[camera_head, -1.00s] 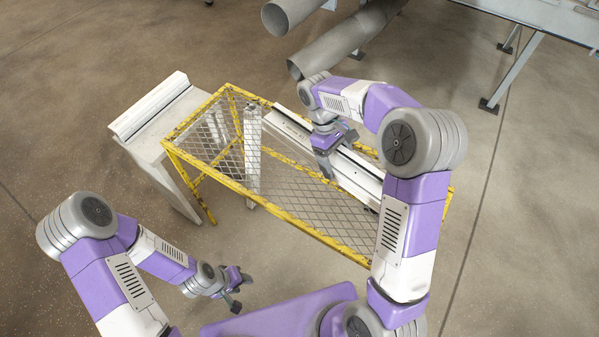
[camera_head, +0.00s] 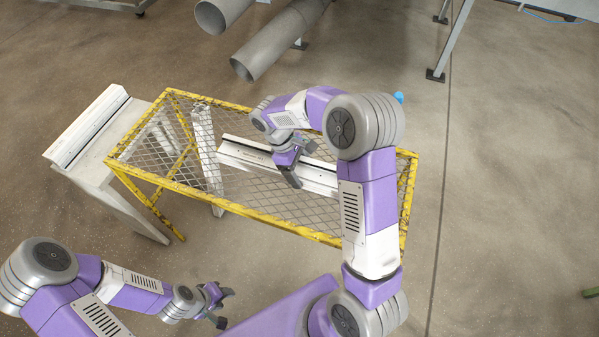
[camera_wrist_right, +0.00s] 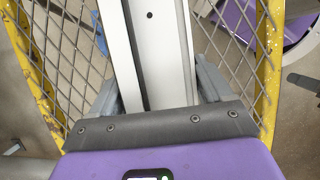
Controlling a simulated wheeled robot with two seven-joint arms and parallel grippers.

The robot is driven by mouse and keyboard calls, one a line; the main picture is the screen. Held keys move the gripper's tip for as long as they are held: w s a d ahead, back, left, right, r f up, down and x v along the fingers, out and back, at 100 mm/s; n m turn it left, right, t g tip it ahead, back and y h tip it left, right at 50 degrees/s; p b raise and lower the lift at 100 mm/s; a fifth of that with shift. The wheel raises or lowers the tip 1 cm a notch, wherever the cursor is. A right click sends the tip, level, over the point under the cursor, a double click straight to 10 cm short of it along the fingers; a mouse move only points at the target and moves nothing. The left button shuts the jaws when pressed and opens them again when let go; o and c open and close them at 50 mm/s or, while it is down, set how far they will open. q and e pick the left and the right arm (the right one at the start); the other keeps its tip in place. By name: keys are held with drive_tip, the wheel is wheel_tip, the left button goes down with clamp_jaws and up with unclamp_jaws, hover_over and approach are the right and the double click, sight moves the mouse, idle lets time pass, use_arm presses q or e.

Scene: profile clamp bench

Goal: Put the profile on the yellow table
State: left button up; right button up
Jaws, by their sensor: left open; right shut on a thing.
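The profile (camera_head: 315,180) is a long white and grey bar with a dark strip along it, over the yellow table's mesh top. My right gripper (camera_head: 290,175) is shut on it near its middle; the profile (camera_wrist_right: 150,45) also runs between the right fingers (camera_wrist_right: 155,95) in the right wrist view. The yellow table (camera_head: 240,207) has a yellow frame and a wire mesh top. I cannot tell whether the profile touches the mesh. My left gripper (camera_head: 221,307) is open and empty, low at the front left, away from the table.
A white bench (camera_head: 92,172) with a similar rail (camera_head: 90,125) on top stands left of the yellow table. Large grey pipes (camera_head: 275,45) lie behind the table.

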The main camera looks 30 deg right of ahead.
drive_tip(key=shift+f, duration=0.3)
drive_tip(key=shift+r, duration=0.1)
drive_tip(key=o, duration=1.5)
drive_tip(key=p+v, duration=0.4)
drive_tip(key=v, duration=0.6)
drive_tip(key=shift+a+r, duration=0.1)
drive_tip(key=shift+r, duration=0.3)
drive_tip(key=shift+w+a+r, duration=0.15)
drive_tip(key=shift+w+r, duration=0.05)
drive_tip(key=shift+r, duration=0.3)
